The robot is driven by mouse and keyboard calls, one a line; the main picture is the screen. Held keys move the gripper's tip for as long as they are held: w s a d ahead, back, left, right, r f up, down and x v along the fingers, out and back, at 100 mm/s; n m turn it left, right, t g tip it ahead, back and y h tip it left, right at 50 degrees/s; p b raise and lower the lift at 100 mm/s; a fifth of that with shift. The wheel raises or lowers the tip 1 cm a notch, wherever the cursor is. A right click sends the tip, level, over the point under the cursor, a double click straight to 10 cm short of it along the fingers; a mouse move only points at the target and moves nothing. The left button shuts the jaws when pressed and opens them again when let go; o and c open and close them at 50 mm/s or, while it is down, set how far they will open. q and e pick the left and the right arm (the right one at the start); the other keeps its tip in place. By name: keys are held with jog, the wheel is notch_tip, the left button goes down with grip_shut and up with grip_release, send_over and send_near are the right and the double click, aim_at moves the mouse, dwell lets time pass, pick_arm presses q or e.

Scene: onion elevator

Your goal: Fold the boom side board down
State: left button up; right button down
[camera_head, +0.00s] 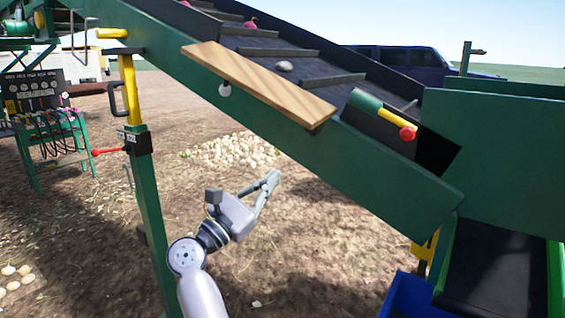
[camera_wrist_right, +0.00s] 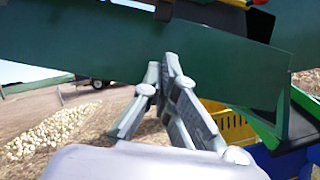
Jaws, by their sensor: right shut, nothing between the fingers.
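The green boom (camera_head: 330,150) slopes from upper left down to the right, and its side fills the top of the right wrist view (camera_wrist_right: 150,45). A wooden board (camera_head: 260,85) lies along the boom's near edge, beside the dark ribbed belt (camera_head: 300,65). I cannot tell how the board is hinged. A green and yellow part with a red knob (camera_head: 382,113) sits to the right of the board. My right gripper (camera_head: 274,178) is shut and empty, below the board and apart from it. Its fingers also show in the right wrist view (camera_wrist_right: 165,68). My left gripper is out of view.
A green post with a yellow top (camera_head: 146,185) and a red lever (camera_head: 108,152) stands left of my right arm. A blue bin (camera_head: 415,300) is at lower right. An onion heap (camera_head: 232,150) lies on the ground behind. Open ground surrounds my gripper.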

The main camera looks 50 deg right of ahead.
jog(key=s+d+r+p, duration=0.2)
jog(key=d+r+p, duration=0.4)
jog(key=d+r, duration=0.1)
jog(key=shift+d, duration=0.4)
jog(key=shift+d, duration=0.1)
